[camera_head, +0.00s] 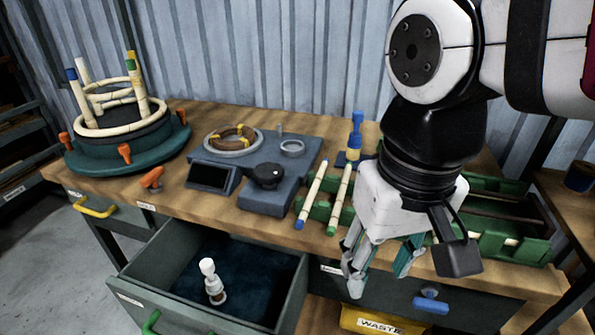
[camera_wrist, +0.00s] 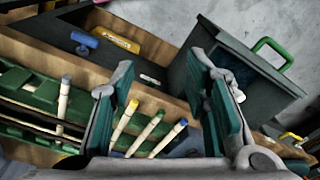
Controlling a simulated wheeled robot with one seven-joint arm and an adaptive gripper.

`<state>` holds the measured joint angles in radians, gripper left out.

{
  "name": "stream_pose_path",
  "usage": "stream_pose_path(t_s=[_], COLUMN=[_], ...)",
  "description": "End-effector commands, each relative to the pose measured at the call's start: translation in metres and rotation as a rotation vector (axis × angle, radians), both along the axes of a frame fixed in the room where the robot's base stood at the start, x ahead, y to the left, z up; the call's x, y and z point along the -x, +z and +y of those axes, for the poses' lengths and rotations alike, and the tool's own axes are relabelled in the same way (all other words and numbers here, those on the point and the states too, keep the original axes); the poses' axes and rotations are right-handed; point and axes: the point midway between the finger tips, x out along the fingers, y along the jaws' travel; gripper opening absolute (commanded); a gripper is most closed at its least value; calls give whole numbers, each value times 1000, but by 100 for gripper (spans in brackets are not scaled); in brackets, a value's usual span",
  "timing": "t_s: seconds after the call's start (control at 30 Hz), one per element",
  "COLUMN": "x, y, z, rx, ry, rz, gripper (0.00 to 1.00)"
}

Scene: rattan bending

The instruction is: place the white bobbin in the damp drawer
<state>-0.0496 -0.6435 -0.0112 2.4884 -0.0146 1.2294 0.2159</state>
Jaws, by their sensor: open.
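The white bobbin (camera_head: 212,283) stands upright on the dark blue lining inside the open drawer (camera_head: 283,299), near its front left. The drawer has a green handle and a small label too small to read; it also shows in the wrist view (camera_wrist: 186,77). My gripper (camera_head: 380,270) is open and empty, right of the open drawer and apart from the bobbin, in front of the workbench edge. The wrist view shows its two green-padded fingers (camera_wrist: 164,85) spread with nothing between them. A whitish bit by the right finger there may be the bobbin, mostly hidden.
The workbench (camera_head: 178,200) carries a round jig (camera_head: 126,140) at left, a grey bending station (camera_head: 255,165) in the middle and green racks with canes (camera_head: 341,200) at right. A blue-handled drawer (camera_head: 430,301) is shut. A yellow waste bin (camera_head: 375,324) sits below.

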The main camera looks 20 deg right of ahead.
Motion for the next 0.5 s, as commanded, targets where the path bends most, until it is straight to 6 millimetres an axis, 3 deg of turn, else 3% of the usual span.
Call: stream_pose_path(t_s=[0.1, 0.2, 0.5], x=[25, 36, 39], y=[-4, -7, -9], z=[-7, -9, -9], rx=[12, 18, 21], ry=[86, 131, 151], rz=[-9, -9, -7], gripper=[42, 42, 42])
